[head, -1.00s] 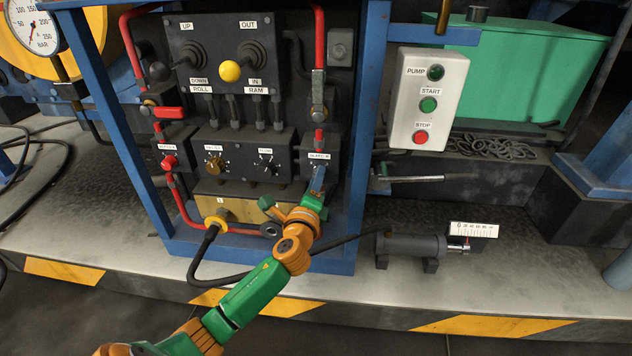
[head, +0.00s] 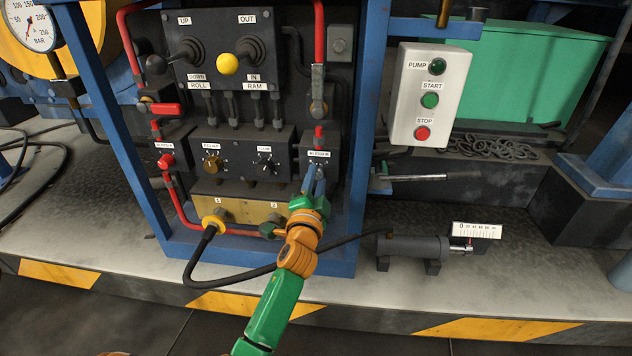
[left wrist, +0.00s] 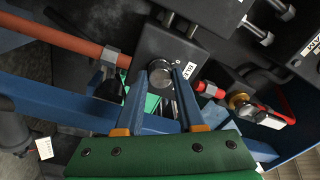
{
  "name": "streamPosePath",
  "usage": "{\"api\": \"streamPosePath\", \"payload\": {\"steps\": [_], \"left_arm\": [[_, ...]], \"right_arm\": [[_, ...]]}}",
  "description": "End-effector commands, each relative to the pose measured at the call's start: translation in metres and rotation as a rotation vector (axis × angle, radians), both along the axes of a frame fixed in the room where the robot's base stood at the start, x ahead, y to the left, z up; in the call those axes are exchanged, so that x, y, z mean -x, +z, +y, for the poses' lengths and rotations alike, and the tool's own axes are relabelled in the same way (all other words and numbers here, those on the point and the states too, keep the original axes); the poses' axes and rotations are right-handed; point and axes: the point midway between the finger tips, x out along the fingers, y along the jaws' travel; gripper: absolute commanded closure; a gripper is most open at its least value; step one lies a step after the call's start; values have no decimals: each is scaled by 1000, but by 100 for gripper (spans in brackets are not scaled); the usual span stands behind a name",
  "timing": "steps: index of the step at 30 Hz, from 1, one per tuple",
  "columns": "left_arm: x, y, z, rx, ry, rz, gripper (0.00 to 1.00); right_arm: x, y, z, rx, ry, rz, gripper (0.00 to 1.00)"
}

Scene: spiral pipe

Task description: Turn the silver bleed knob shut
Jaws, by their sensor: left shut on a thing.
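The silver bleed knob (left wrist: 160,76) sits on a dark block in the left wrist view, between the tips of my left gripper's blue fingers. In the head view the dark bleed block (head: 322,150) is at the right of the valve panel, with a white label on it. My left gripper (head: 316,182) reaches up to the front of this block and hides the knob there. The left gripper (left wrist: 167,76) is shut on the knob. The knob's turn mark is too small to read. My right gripper is not in view.
Left of the bleed block are a black knob (head: 264,163), a brass knob (head: 212,163) and a red knob (head: 166,160). Above are a yellow-balled lever (head: 228,65) and a red pipe (head: 319,35). A blue frame post (head: 366,130) stands close on the right.

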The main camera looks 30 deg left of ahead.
Motion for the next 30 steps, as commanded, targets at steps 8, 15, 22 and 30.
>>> {"api": "streamPosePath", "payload": {"steps": [8, 15, 22, 30], "left_arm": [[0, 0, -1, 208, 0, -109, 100], [-1, 0, -1, 337, -1, -176, 100], [-1, 1, -1, 406, 0, -213, 100], [-1, 1, -1, 432, 0, -227, 100]], "right_arm": [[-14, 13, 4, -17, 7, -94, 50], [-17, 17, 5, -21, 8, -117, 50], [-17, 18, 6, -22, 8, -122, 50], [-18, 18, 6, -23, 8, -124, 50]]}}
